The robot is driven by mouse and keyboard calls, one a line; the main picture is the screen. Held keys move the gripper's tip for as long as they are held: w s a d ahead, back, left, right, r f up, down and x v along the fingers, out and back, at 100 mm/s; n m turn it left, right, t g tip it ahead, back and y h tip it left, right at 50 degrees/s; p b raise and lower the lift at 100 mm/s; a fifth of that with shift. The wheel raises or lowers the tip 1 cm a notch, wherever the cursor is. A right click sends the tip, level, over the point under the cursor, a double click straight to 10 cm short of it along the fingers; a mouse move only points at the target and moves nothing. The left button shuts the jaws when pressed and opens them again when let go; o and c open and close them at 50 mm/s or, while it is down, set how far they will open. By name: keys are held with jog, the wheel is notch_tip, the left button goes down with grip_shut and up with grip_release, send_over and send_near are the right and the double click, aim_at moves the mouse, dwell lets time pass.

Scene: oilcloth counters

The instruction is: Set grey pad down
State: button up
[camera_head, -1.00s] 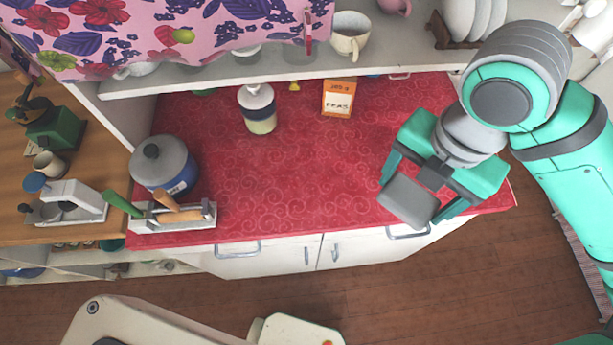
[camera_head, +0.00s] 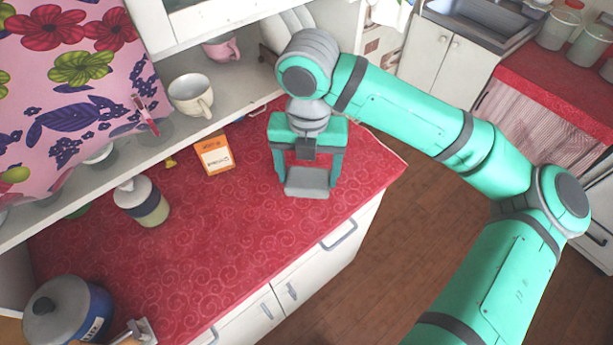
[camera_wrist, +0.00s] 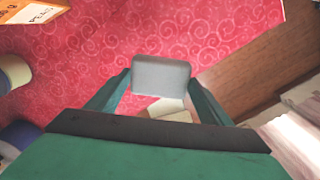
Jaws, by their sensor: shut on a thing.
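The grey pad (camera_head: 307,182) is a small flat block with rounded corners. My gripper (camera_head: 307,176) is shut on it, one finger at each side, above the right end of the red counter (camera_head: 235,240). In the wrist view the pad (camera_wrist: 161,75) sits between the two fingertips (camera_wrist: 160,84), with red cloth beyond it. I cannot tell how large the gap between pad and counter is. Part of the counter under the pad is hidden.
An orange-and-white box (camera_head: 214,153) and a bottle with a grey lid (camera_head: 142,200) stand left of the gripper. A blue pot (camera_head: 68,313) is at the lower left. A shelf (camera_head: 170,140) with cups runs behind. The counter's front middle is clear.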

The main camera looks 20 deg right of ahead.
aim_at(307, 171)
jog(key=w+f, duration=0.1)
jog(key=f, duration=0.1)
jog(key=w+d+f, duration=0.1)
jog(key=w+f, duration=0.1)
jog(key=shift+w+f, duration=0.15)
jog(key=shift+w+d+f, duration=0.1)
jog(key=shift+w+f, duration=0.05)
jog(key=shift+f, duration=0.75)
jog(key=shift+w+d+f, duration=0.1)
jog(key=shift+f, duration=0.8)
jog(key=shift+f, duration=0.1)
jog(key=o, duration=1)
notch_tip(307, 171, up, 12)
jog(key=shift+s+r, duration=0.1)
